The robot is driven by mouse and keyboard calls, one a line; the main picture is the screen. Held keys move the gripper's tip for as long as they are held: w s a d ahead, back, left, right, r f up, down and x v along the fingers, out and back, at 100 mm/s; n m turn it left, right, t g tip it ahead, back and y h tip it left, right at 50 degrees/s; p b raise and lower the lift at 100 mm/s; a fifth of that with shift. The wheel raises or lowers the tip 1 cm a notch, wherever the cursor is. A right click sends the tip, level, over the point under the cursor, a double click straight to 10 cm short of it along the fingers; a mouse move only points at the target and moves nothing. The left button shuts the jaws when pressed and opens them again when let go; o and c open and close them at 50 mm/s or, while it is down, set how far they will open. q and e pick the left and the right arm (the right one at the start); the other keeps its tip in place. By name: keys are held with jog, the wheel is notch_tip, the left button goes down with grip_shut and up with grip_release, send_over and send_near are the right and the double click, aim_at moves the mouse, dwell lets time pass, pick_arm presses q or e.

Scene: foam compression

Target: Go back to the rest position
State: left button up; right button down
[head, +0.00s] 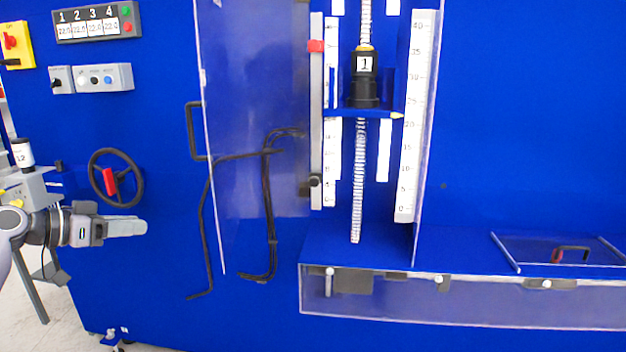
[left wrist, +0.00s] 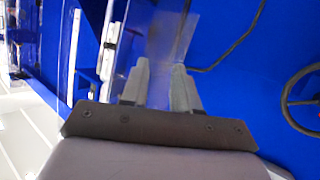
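My left gripper (head: 126,228) is at the far left of the head view, in front of the blue machine panel (head: 160,300). It points right and is below the black handwheel (head: 140,180), apart from it. In the left wrist view, the two grey fingers of the left gripper (left wrist: 160,70) stand apart with an empty gap between them. The handwheel (left wrist: 286,95) also shows there at the right edge. My right gripper is in neither view.
A clear door (head: 228,110) with a black handle (head: 192,132) stands right of my gripper. A clear lid (head: 545,245) is at lower right. Pale floor shows at lower left.

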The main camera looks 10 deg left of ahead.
pick_arm(q)
jog(key=s+d+f+n+g+y+p, duration=0.15)
jog(key=d+f, duration=0.25)
jog(key=f, duration=0.4)
jog(key=s+d+f+y+p, duration=0.1)
jog(key=s+d+f, duration=0.2)
jog(key=f, duration=0.4)
jog(key=s+d+f+g+y+p, duration=0.1)
jog(key=s+d+f+y+p, duration=0.2)
jog(key=f, duration=0.5)
jog(key=s+d+f+p, duration=0.3)
jog(key=s+d, duration=1.3)
jog(key=s, duration=0.4)
jog(key=shift+d+n+t, duration=0.35)
jog(key=shift+d+t, duration=0.05)
jog(key=shift+t, duration=0.05)
